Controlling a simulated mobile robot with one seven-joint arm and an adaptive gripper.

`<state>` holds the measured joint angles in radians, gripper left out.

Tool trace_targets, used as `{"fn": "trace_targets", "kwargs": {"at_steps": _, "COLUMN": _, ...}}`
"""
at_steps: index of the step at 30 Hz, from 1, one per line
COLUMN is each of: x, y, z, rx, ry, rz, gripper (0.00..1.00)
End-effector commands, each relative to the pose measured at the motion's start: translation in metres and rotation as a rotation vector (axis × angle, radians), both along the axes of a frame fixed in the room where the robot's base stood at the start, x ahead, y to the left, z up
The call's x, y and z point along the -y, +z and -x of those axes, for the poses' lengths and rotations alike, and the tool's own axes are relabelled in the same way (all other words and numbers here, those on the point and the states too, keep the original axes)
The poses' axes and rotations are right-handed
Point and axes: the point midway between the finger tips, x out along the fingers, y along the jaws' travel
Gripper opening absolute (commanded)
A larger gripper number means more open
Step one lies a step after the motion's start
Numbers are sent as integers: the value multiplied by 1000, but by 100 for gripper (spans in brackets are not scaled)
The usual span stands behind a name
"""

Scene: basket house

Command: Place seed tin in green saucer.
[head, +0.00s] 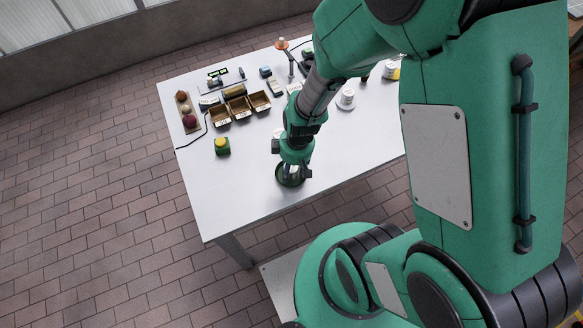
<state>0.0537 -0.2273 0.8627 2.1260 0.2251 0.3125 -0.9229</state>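A dark green round saucer (290,181) lies near the front edge of the white table, directly under my gripper (293,172). My gripper points down, with its fingertips at or just above the saucer. The gripper's own body hides much of the space between its fingers, so I cannot tell whether it is open or holds something. A small green container with a yellow top (222,147) stands on the table to the left of the saucer, apart from my gripper. I cannot tell whether this is the seed tin.
Small open brown boxes (238,107) stand in a row farther back. A wooden tray (187,112) with round items is at the far left. A lamp (284,52) and white cups on saucers (347,98) stand behind and right. The table's front left (225,205) is clear.

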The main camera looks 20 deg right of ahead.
Motion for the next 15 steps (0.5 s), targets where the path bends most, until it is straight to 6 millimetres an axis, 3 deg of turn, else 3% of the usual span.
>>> {"fn": "trace_targets", "kwargs": {"at_steps": 10, "x": 0, "y": 4, "z": 0, "rx": 0, "ry": 0, "rz": 0, "gripper": 46}}
{"fn": "trace_targets", "kwargs": {"at_steps": 15, "x": 1, "y": 21, "z": 1, "rx": 2, "ry": 1, "rz": 0, "gripper": 46}}
